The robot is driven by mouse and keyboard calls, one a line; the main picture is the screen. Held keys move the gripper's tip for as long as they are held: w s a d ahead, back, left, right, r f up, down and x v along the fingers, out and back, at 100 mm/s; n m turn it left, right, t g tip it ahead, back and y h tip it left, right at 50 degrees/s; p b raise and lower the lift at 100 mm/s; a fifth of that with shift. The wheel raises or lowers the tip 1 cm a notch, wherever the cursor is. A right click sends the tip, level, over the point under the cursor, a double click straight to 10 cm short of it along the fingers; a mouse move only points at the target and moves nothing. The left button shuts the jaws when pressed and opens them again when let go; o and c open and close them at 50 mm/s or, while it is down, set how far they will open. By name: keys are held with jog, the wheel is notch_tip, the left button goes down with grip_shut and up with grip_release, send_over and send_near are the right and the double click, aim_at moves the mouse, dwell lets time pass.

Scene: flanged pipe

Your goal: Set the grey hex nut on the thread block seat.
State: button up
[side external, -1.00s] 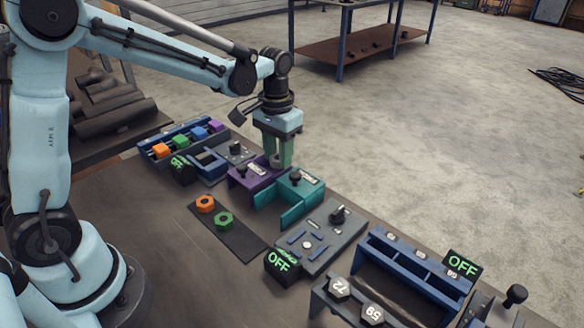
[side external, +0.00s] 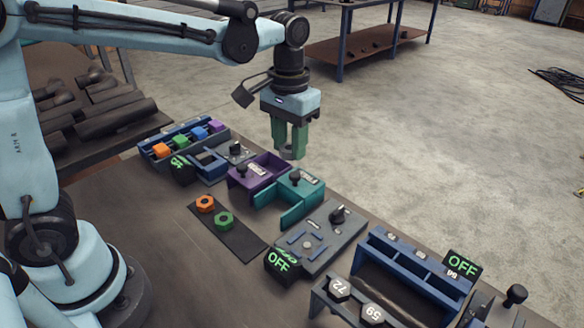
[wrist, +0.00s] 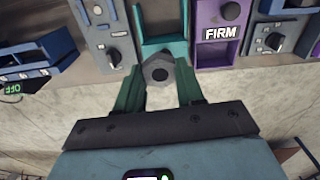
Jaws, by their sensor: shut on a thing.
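My gripper (side external: 292,152) is shut on a grey hex nut, raised above and beyond the purple and teal blocks. In the wrist view the nut (wrist: 158,72) sits between the two green fingers, its dark hole showing, and it overlaps the teal block's edge in the picture. In the side view the fingers mostly hide the nut. A grey panel (side external: 320,238) with a black knob, small blue bars and a round spot lies to the right of the teal block; I cannot tell for certain which fixture is the thread block seat.
The purple block (side external: 262,172) and teal block (side external: 298,192) stand side by side below the gripper. An orange nut (side external: 204,204) and a green nut (side external: 224,220) lie on a dark mat. A blue rack (side external: 412,262) stands at right, and a rack with coloured blocks (side external: 183,143) at left.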

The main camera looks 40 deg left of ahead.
send_over(307, 246)
jog(key=shift+m, duration=0.3)
notch_tip(307, 246, down, 8)
jog(key=shift+f, duration=0.25)
jog(key=shift+f, duration=0.1)
dwell(0.6)
jog(key=shift+f, duration=1.1)
jog(key=shift+f, duration=0.5)
dwell(0.3)
jog(key=o, duration=1.6)
